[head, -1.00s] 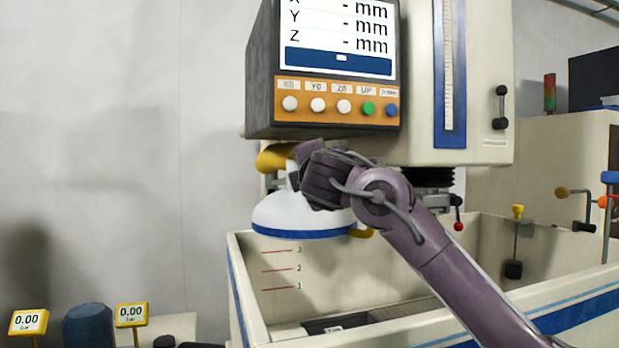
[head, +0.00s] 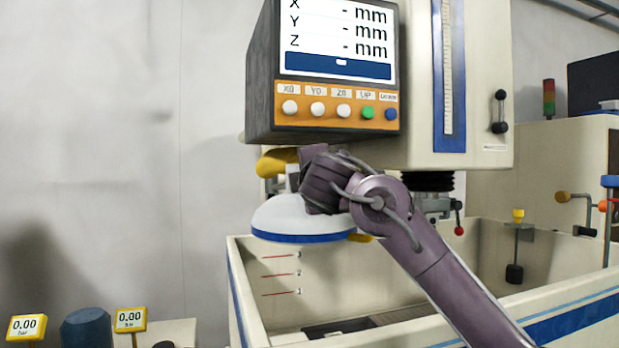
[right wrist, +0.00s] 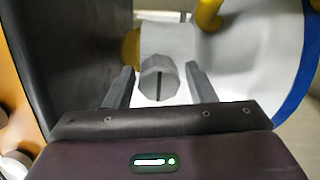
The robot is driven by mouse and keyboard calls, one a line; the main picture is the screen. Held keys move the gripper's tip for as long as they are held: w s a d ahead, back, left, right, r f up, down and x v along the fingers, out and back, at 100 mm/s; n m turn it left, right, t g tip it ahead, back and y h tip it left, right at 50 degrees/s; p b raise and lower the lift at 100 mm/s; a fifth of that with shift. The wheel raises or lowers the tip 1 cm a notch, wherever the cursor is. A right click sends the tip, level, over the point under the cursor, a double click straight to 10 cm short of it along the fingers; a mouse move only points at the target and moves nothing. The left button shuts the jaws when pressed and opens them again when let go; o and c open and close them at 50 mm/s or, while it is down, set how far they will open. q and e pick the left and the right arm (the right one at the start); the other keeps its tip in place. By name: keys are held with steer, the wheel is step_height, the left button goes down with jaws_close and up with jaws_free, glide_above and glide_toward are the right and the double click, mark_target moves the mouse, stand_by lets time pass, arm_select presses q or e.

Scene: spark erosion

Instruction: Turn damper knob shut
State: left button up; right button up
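The damper knob (right wrist: 158,80) is a grey faceted knob with a dark slot line, seen in the right wrist view on a pale duct part. My right gripper (right wrist: 158,88) is open, with one finger on each side of the knob and small gaps showing. In the head view my right arm reaches up from the lower right, and its wrist (head: 328,180) covers the knob. The white hood (head: 295,218) with a blue rim hangs below the wrist, joined to a yellow pipe (head: 274,162). My left gripper is not in view.
The control box (head: 262,85) with its screen and buttons is just above my right wrist. The open tank (head: 238,290) lies below the hood. Two yellow gauges (head: 130,320) stand at the lower left. The wall side at left is free.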

steer(key=shift+o, duration=0.6)
steer(key=shift+s+f+b, duration=0.1)
steer(key=shift+s+b, duration=0.2)
steer(key=shift+s, duration=0.05)
steer(key=s+d+b, duration=0.1)
steer(key=s+b, duration=0.2)
steer(key=s, duration=0.4)
